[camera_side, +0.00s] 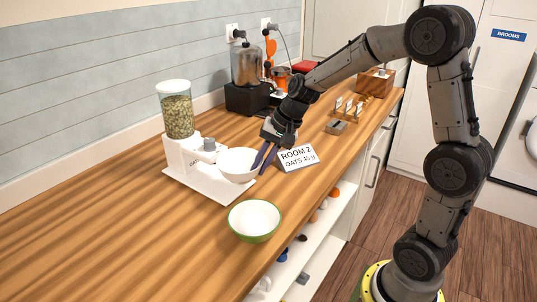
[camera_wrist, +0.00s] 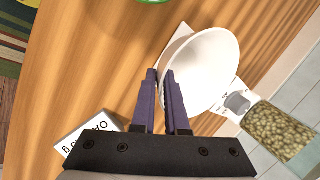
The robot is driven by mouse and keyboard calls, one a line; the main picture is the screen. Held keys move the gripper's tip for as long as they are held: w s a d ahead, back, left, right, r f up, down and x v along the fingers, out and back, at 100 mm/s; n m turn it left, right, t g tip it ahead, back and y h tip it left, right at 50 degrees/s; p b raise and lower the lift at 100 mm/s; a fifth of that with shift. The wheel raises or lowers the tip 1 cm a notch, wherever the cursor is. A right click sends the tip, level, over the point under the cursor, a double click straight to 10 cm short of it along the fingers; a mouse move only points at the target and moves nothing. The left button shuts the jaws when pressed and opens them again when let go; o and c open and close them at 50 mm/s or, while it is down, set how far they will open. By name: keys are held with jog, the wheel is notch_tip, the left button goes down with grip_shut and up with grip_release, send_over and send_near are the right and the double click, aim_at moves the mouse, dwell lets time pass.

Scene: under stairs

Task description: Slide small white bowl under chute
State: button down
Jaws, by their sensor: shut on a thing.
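The small white bowl (camera_side: 238,163) stands upright at the right front of the white dispenser base, beside the chute; it looks empty. It also shows in the wrist view (camera_wrist: 205,70). My gripper (camera_side: 264,158) is shut on the bowl's near right rim, with its purple fingers (camera_wrist: 165,80) pinching the wall. The dispenser (camera_side: 183,152) has a clear hopper of oats (camera_side: 178,117) above a white body with a grey knob (camera_side: 209,144). In the wrist view the hopper (camera_wrist: 280,130) is at the lower right. The chute's mouth is hard to make out.
A green-rimmed bowl (camera_side: 254,220) stands nearer the counter's front edge. A card reading "ROOM 2 OATS 45 g" (camera_side: 298,158) is just right of my gripper. A blender (camera_side: 246,75) and a wooden box (camera_side: 376,83) stand farther back. The counter's left part is clear.

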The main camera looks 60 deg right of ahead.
aim_at(246, 163)
jog(key=shift+f, duration=2)
jog(key=shift+w+f, duration=0.1)
jog(key=shift+w, duration=3)
jog(key=shift+c, duration=1.8)
grip_release()
jog(key=shift+f, duration=0.1)
